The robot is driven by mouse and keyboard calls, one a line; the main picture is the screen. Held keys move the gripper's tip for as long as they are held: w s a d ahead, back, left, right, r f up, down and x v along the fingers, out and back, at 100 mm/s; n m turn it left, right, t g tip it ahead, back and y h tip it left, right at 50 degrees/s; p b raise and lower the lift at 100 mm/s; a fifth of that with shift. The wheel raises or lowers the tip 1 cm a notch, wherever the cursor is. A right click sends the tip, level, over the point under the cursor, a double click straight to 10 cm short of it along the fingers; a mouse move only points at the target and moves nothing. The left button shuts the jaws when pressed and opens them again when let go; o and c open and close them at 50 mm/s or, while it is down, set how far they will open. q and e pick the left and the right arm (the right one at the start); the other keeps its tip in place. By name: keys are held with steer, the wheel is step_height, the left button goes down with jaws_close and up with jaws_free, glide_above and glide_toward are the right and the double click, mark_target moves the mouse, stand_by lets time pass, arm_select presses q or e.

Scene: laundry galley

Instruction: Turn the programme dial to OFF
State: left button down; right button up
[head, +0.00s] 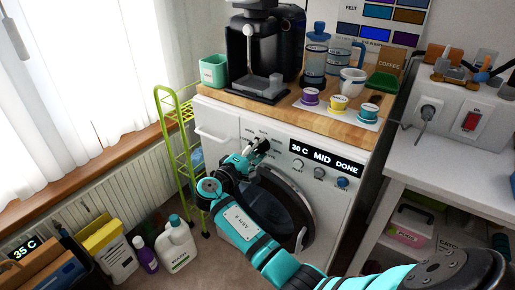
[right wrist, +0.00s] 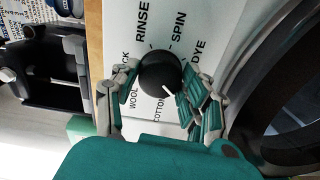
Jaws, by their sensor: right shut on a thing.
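The programme dial (right wrist: 160,72) is a round black knob with a white pointer line, on the white panel of the washing machine (head: 222,127). In the right wrist view, the pointer aims to the lower right, between COTTON and DYE. Labels RINSE, SPIN, DYE, COTTON and WOOL show around it; another is partly covered and no OFF label is visible. My right gripper (right wrist: 158,78) is shut on the dial, one finger on each side. In the head view my right gripper (head: 258,150) is at the panel and hides the dial. My left gripper is not in view.
The machine's display (head: 325,160) reads "30 C MID DONE", with small knobs below it. The round door (head: 285,205) lies below my right gripper. A wooden worktop (head: 290,112) above holds a coffee machine (head: 265,50) and cups. A green rack (head: 172,140) stands left.

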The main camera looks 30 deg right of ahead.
steer(key=o, duration=1.1)
steer(key=shift+w, duration=0.1)
steer(key=shift+o, duration=0.2)
steer(key=v, duration=1.2)
